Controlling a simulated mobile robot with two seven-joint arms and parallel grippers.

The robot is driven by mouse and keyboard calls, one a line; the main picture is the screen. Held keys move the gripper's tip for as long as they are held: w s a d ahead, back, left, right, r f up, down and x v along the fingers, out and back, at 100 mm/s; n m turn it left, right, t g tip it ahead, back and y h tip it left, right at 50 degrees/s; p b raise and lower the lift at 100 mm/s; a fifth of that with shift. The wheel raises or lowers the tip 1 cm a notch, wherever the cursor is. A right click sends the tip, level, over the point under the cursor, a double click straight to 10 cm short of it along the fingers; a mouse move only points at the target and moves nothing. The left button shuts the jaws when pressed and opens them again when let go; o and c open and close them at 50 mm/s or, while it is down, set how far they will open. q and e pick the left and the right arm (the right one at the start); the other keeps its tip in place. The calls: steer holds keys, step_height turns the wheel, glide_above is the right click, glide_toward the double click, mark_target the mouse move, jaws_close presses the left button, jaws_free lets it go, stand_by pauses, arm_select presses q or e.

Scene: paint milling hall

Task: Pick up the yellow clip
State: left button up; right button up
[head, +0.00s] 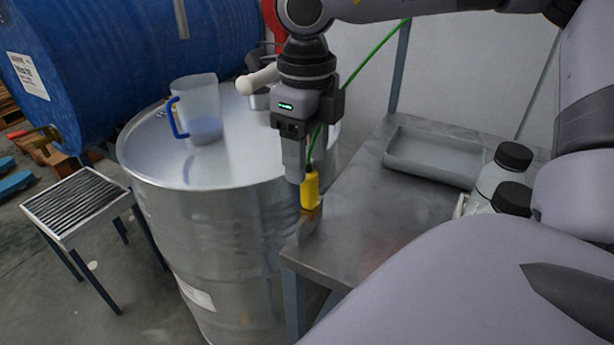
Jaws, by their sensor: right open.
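The yellow clip (310,190) is at the left edge of the grey metal table, beside the steel drum. A green cable (358,70) runs up from it to the top of the picture. My right gripper (302,172) points down right at the clip, with its fingers open. One finger shows just left of the clip and hides part of its upper left side. I cannot tell whether the finger touches the clip. My left gripper is not in view.
A steel drum (225,215) stands left of the table (375,205), with a measuring jug (203,110) on its lid. A grey tray (435,160) and black-capped bottles (497,172) are on the table's right side. A blue drum (120,55) lies behind, above a grated stand (75,205).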

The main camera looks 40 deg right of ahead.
mark_target(308, 171)
steer(key=f, duration=0.3)
steer(key=shift+s+a+f, duration=0.1)
steer(key=shift+s+f, duration=0.15)
steer(key=shift+f, duration=0.7)
jaws_close()
steer(key=shift+w, duration=0.1)
steer(key=shift+r, duration=0.1)
arm_select(q)
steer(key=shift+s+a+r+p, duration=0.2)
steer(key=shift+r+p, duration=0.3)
steer(key=shift+p, duration=0.35)
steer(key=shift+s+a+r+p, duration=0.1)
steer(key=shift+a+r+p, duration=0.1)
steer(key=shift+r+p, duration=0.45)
arm_select(e)
step_height(308, 171, up, 28)
